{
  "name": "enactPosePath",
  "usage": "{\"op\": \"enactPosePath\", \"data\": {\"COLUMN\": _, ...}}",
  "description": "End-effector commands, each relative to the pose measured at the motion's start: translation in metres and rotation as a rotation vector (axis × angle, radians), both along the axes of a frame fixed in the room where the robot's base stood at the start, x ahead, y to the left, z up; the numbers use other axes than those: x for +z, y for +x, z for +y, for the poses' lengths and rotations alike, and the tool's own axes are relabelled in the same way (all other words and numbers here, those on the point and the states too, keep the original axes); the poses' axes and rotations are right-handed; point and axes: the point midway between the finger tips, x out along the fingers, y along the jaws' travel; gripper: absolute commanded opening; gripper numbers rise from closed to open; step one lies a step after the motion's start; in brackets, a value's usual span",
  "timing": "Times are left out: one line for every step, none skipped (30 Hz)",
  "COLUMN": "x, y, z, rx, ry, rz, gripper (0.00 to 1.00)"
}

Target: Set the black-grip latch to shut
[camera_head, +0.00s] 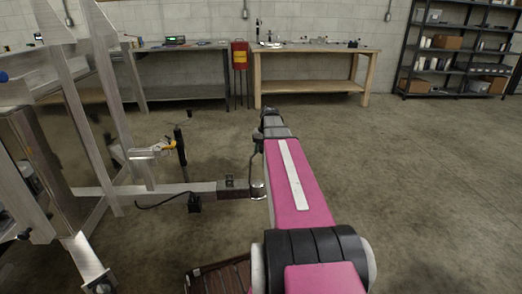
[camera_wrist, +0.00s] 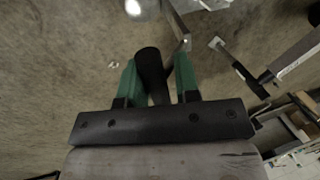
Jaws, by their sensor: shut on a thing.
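In the wrist view, my gripper (camera_wrist: 156,66) has two green fingers, one on each side of a dark rounded grip (camera_wrist: 149,62). It is shut on this black grip, which stands up between the fingers. The lower part of the grip and most of the latch are hidden by the fingers and the gripper body. In the head view, my pink arm reaches forward beside the coupler end of the trailer tongue (camera_head: 205,188). My fingers cannot be made out there, and the latch is not clearly seen.
The aluminium trailer frame (camera_head: 103,105) stands at the left. A jack with a black upright handle (camera_head: 181,147) rises near the tongue. Workbenches (camera_head: 315,88) and a shelf (camera_head: 455,60) stand along the back wall. The concrete floor at the right is clear.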

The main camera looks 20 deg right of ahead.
Motion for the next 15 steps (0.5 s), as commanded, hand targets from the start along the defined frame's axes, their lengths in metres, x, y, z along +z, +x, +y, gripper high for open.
{"op": "enactPosePath", "data": {"x": 0.0, "y": 0.0, "z": 0.001, "rx": -0.001, "ry": -0.011, "rz": 0.003, "gripper": 0.0}}
{"op": "enactPosePath", "data": {"x": 0.0, "y": 0.0, "z": 0.002, "rx": 0.0, "ry": -0.014, "rz": 0.004, "gripper": 0.0}}
{"op": "enactPosePath", "data": {"x": 0.001, "y": 0.001, "z": 0.004, "rx": 0.0, "ry": -0.022, "rz": 0.006, "gripper": 0.0}}
{"op": "enactPosePath", "data": {"x": 0.001, "y": 0.001, "z": 0.005, "rx": 0.0, "ry": -0.029, "rz": 0.008, "gripper": 0.0}}
{"op": "enactPosePath", "data": {"x": 0.002, "y": 0.002, "z": 0.007, "rx": 0.0, "ry": -0.037, "rz": 0.011, "gripper": 0.0}}
{"op": "enactPosePath", "data": {"x": 0.002, "y": 0.002, "z": 0.009, "rx": 0.0, "ry": -0.047, "rz": 0.014, "gripper": 0.0}}
{"op": "enactPosePath", "data": {"x": 0.003, "y": 0.003, "z": 0.011, "rx": 0.0, "ry": -0.059, "rz": 0.017, "gripper": 0.0}}
{"op": "enactPosePath", "data": {"x": 0.003, "y": 0.004, "z": 0.014, "rx": 0.001, "ry": -0.07, "rz": 0.02, "gripper": 0.0}}
{"op": "enactPosePath", "data": {"x": 0.004, "y": 0.005, "z": 0.019, "rx": 0.002, "ry": -0.089, "rz": 0.025, "gripper": 0.0}}
{"op": "enactPosePath", "data": {"x": 0.004, "y": 0.006, "z": 0.022, "rx": 0.001, "ry": -0.104, "rz": 0.03, "gripper": 0.0}}
{"op": "enactPosePath", "data": {"x": 0.005, "y": 0.007, "z": 0.026, "rx": 0.002, "ry": -0.121, "rz": 0.034, "gripper": 0.0}}
{"op": "enactPosePath", "data": {"x": 0.006, "y": 0.009, "z": 0.032, "rx": 0.003, "ry": -0.147, "rz": 0.042, "gripper": 0.0}}
{"op": "enactPosePath", "data": {"x": 0.006, "y": 0.01, "z": 0.036, "rx": 0.003, "ry": -0.169, "rz": 0.048, "gripper": 0.0}}
{"op": "enactPosePath", "data": {"x": 0.007, "y": 0.012, "z": 0.041, "rx": 0.004, "ry": -0.192, "rz": 0.054, "gripper": 0.0}}
{"op": "enactPosePath", "data": {"x": 0.007, "y": 0.014, "z": 0.049, "rx": 0.004, "ry": -0.225, "rz": 0.063, "gripper": 0.0}}
